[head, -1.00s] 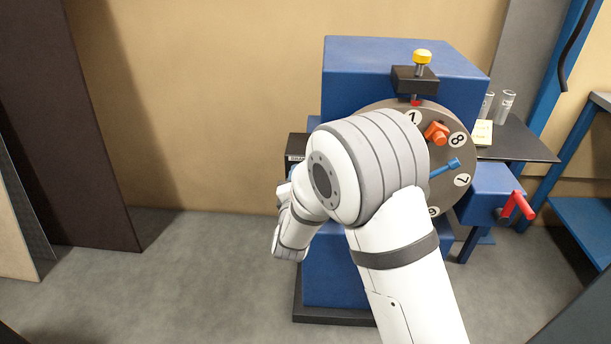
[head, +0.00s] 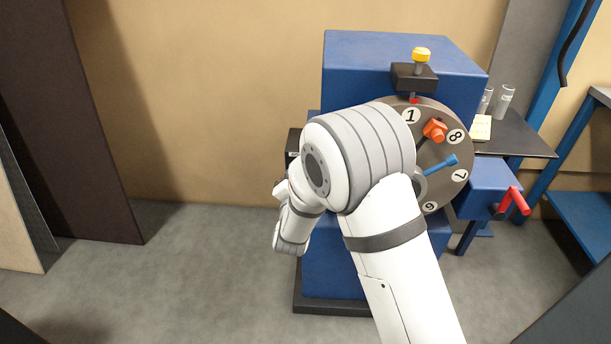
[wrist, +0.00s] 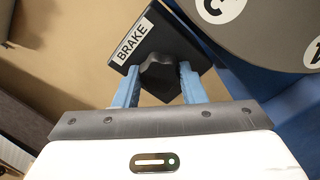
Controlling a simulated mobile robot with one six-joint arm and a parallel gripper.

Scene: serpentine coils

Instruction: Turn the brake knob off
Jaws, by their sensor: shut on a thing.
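The brake knob (wrist: 160,76) is a black lobed knob on a dark plate with a white BRAKE label (wrist: 131,41), in the upper middle of the wrist view. My gripper (wrist: 158,84) has its two blue fingers on either side of the knob and is shut on it. In the head view, the brake box (head: 294,142) shows only as a dark edge left of the blue machine. The knob and my fingertips are hidden there behind my arm.
A blue machine (head: 400,58) carries a round grey numbered dial (head: 462,150) with orange and blue pegs. A yellow-topped plunger (head: 421,55) stands above the dial. A red-handled crank (head: 514,200) sticks out at right. Open floor lies to the left.

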